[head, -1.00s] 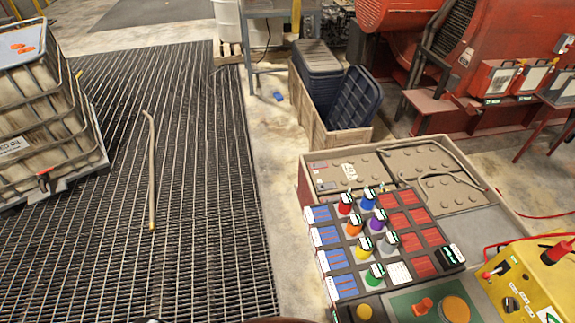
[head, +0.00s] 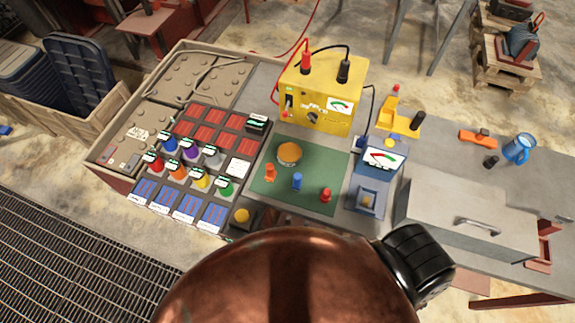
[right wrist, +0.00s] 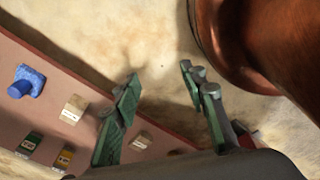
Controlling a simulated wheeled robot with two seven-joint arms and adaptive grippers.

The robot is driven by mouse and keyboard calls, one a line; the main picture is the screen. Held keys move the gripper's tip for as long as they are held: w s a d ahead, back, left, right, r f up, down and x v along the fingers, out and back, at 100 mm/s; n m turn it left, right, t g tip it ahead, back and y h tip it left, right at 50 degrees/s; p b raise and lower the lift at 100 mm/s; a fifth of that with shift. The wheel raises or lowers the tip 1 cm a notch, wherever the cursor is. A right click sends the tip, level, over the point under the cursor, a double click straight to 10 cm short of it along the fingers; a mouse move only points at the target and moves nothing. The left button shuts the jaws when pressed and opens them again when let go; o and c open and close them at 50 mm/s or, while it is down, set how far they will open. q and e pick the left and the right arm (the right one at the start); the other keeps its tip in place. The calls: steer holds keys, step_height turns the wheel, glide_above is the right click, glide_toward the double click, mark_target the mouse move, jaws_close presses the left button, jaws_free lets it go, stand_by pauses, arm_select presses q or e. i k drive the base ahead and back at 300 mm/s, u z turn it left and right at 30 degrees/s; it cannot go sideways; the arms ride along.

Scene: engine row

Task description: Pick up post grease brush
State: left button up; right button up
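I cannot make out which thing is the post grease brush. Several small candidates stand on the bench: an orange (head: 270,172), a blue (head: 297,181) and a red piece (head: 326,195) on a green mat (head: 310,160), and a round orange-brown piece (head: 289,152). A short dark cylinder (head: 491,161) stands near a blue mug (head: 519,148). In the right wrist view my right gripper (right wrist: 160,78) is open and empty, its fingers apart over bare floor beside a reddish-brown surface carrying small labelled boxes. My left gripper is not in view.
A rack of coloured, labelled caps (head: 190,170) stands at the bench's left. A yellow meter box (head: 318,97) with cables and a blue gauge (head: 383,157) stand behind and beside the mat. A large copper-coloured rounded shape blocks the near middle.

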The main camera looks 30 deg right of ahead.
mark_target(297, 182)
steer(key=z, duration=1.15)
